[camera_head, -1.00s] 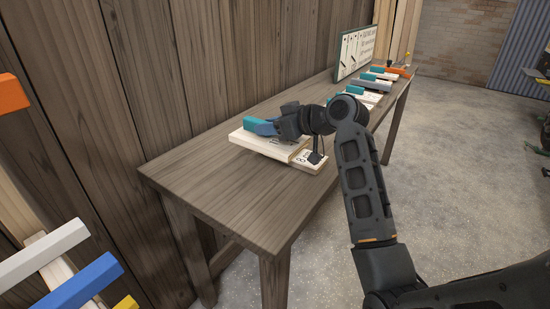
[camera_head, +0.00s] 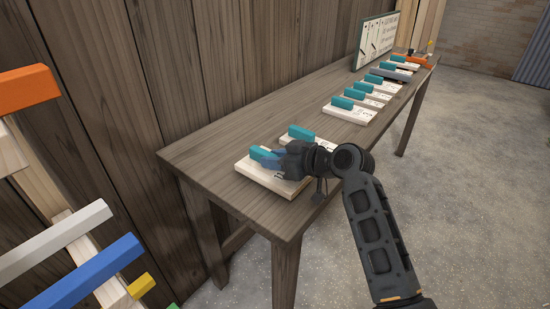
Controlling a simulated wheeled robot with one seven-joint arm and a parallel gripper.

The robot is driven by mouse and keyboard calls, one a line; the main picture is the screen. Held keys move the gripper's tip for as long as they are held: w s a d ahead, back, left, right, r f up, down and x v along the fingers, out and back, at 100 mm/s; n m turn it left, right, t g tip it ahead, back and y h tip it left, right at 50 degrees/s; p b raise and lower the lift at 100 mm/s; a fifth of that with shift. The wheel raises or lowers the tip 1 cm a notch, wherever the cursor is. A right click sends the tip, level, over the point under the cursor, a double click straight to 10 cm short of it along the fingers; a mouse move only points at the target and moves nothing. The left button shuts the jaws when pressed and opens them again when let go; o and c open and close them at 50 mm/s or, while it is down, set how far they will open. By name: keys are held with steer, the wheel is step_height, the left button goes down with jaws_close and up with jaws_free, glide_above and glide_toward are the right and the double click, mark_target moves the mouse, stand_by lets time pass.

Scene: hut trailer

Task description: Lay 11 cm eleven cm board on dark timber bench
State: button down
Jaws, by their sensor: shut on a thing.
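A pale board with a teal block on top (camera_head: 257,177) is at the near end of the dark timber bench (camera_head: 215,157). My gripper (camera_head: 272,158) is shut on its teal block. The board is level and over the bench top, close to the front edge. I cannot tell whether it rests on the wood or hangs just above it. My gripper hides its right part, and its marking is not readable.
Another teal-blocked board (camera_head: 298,134) lies just behind, partly hidden by my gripper. Several similar boards (camera_head: 347,112) line the bench's far half, with a sign (camera_head: 374,43) behind them. A rack with coloured bars (camera_head: 80,275) stands at the lower left. Bare bench separates the board groups.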

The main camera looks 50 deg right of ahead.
steer(key=shift+f+b, duration=0.4)
steer(key=shift+f, duration=0.05)
steer(key=shift+f, duration=0.2)
steer(key=c, duration=0.8)
jaws_free()
steer(key=shift+f, duration=0.2)
steer(key=shift+c, duration=0.2)
steer(key=shift+s, duration=0.1)
steer(key=shift+r+p, duration=0.35)
steer(key=shift+r, duration=0.15)
steer(key=shift+s+r, duration=0.15)
steer(key=shift+r, duration=0.1)
steer(key=b+v, duration=0.1)
steer(key=v, duration=1)
steer(key=shift+s+r, duration=0.2)
steer(key=shift+r, duration=0.15)
